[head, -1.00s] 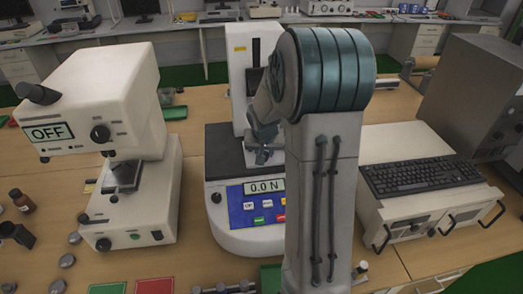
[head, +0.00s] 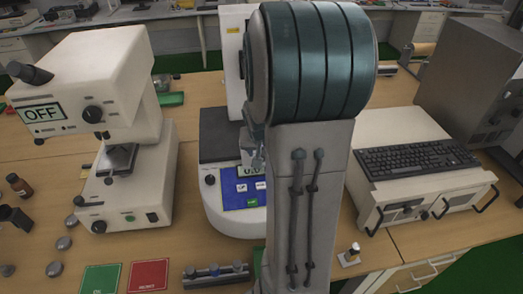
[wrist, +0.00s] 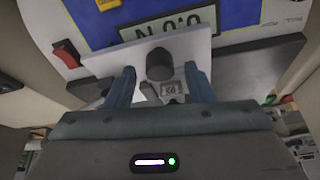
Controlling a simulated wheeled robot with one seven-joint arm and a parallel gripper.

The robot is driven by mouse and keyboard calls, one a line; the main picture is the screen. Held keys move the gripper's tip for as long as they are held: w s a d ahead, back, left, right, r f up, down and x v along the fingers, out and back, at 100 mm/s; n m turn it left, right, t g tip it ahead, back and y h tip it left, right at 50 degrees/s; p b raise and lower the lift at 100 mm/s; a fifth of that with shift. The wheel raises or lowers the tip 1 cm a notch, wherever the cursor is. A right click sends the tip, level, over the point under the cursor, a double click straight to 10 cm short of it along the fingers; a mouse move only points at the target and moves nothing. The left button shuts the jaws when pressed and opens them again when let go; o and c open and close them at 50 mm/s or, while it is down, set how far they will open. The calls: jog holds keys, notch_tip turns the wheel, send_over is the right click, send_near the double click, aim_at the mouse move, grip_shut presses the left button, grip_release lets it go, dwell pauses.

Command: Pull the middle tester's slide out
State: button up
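The middle tester (head: 208,203) has a white column, a dark platform and a blue front panel with a "0.0" display, partly hidden by my arm in the head view. In the wrist view its display (wrist: 165,25) appears upside down. A pale grey plate (wrist: 222,48) with a dark round knob (wrist: 160,65) stands in front of the display; it looks like the slide's front. My gripper (wrist: 161,85) is open, its two blue fingers on either side of the knob with gaps showing. In the head view, my arm hides most of the gripper.
A white tester (head: 130,190) reading "OFF" stands on the left. A white cabinet bearing a keyboard (head: 415,158) and a large grey box (head: 470,90) are on the right.

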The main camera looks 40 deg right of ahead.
jog(key=shift+r, duration=0.15)
jog(key=b+v, duration=0.1)
jog(key=v, duration=1.2)
jog(key=shift+s+r, duration=0.15)
jog(key=shift+r, duration=0.1)
jog(key=shift+a, duration=0.15)
jog(key=s+a+f+n+y, duration=0.1)
jog(key=s+a+n, duration=0.2)
jog(key=s+a, duration=0.2)
jog(key=s+a+f+n+y, duration=0.1)
jog(key=s+a+n, duration=0.3)
jog(key=a, duration=0.8)
jog(key=shift+s+f+y, duration=0.4)
jog(key=shift+s+f, duration=0.2)
jog(key=shift+s, duration=0.2)
